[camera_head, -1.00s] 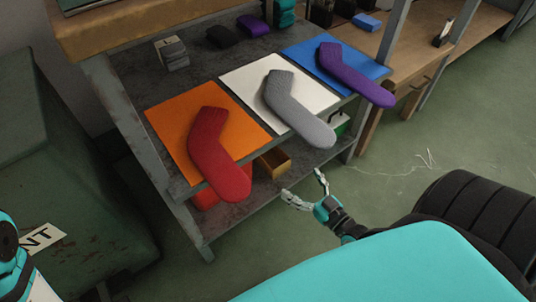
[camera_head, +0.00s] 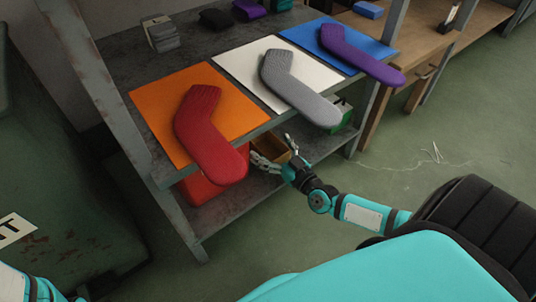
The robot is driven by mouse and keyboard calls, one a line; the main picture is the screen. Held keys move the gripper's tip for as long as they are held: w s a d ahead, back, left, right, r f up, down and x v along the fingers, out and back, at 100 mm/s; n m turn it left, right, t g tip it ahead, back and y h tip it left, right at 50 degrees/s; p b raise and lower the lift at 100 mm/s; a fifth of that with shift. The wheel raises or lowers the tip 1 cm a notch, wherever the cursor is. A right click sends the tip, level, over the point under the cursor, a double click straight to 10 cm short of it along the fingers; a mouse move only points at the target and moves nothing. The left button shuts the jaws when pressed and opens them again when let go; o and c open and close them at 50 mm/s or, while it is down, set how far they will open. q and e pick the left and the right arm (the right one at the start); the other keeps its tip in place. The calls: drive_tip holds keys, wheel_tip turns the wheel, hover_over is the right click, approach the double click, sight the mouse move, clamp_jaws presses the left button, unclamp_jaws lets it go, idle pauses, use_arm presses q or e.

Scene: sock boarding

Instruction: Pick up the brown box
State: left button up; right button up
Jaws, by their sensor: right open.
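The brown box (camera_head: 275,152) is on the lower shelf under the table's front edge, between a red bin and a green bin. The tabletop and my fingers hide part of it. My right gripper (camera_head: 270,146) is open at the box's front, with one finger to its left and one near its right side. I cannot tell whether the fingers touch it. Part of my left arm shows at the bottom left corner, but its gripper is out of view.
The red bin (camera_head: 200,188) and the green bin (camera_head: 345,112) flank the box on the lower shelf (camera_head: 235,205). Above, red (camera_head: 207,135), grey (camera_head: 298,88) and purple (camera_head: 360,55) sock shapes overhang the table edge. Green floor in front is clear.

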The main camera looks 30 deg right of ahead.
drive_tip(key=c, duration=1.1)
drive_tip(key=shift+r, duration=0.15)
